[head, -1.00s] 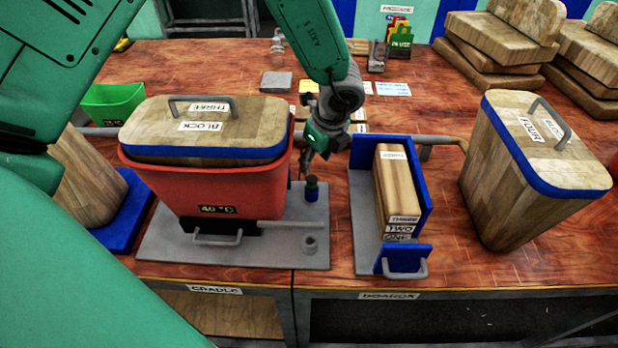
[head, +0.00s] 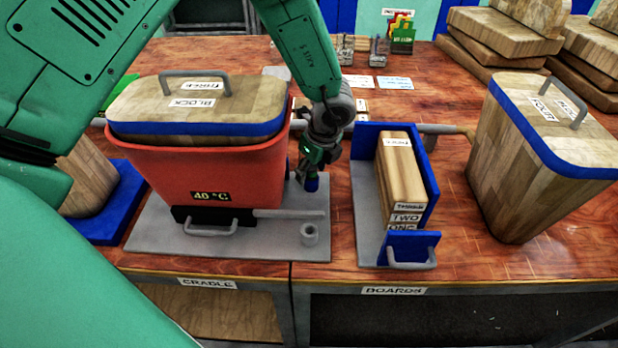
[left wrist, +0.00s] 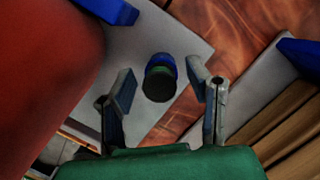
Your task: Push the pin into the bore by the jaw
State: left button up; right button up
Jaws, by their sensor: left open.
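The pin (head: 311,185), blue with a dark top, stands at the right side of the grey base plate (head: 270,246). My left gripper (head: 308,172) is just above it, pointing down and partly covering it. In the left wrist view the pin (left wrist: 160,76) shows between the spread fingers of the open gripper (left wrist: 160,72), with a gap on each side. A short grey ring with a hole (head: 309,234), which looks like the bore, stands nearer the front edge beside the jaw's grey bar (head: 285,214). The black jaw (head: 212,216) lies against the red tub. My right gripper is not seen.
The red tub (head: 235,165) holds a wooden block (head: 245,105) left of my gripper. A blue-walled holder (head: 432,190) with boards stands close on its right. Another block (head: 515,170) stands further right. Bare plate lies between pin and ring.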

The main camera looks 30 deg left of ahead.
pick_arm(q)
jog(key=shift+d+r, duration=0.15)
jog(key=shift+d, duration=0.25)
jog(key=shift+c, duration=1.3)
jog(key=shift+d+r, duration=0.1)
jog(key=shift+d, duration=0.3)
grip_shut()
jog(key=shift+a, duration=0.55)
jog(key=shift+a+r, duration=0.15)
jog(key=shift+a, duration=0.05)
jog(key=shift+w+d+r+p, duration=0.1)
jog(key=shift+d+r+p, duration=0.05)
jog(key=shift+r+p, duration=0.15)
jog(key=shift+r, duration=0.25)
jog(key=shift+r+p, duration=0.15)
jog(key=shift+p, duration=0.2)
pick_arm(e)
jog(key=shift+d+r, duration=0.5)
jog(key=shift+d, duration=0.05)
pick_arm(q)
jog(key=shift+r, duration=0.1)
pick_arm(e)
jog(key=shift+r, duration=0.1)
pick_arm(q)
jog(key=shift+r, duration=0.1)
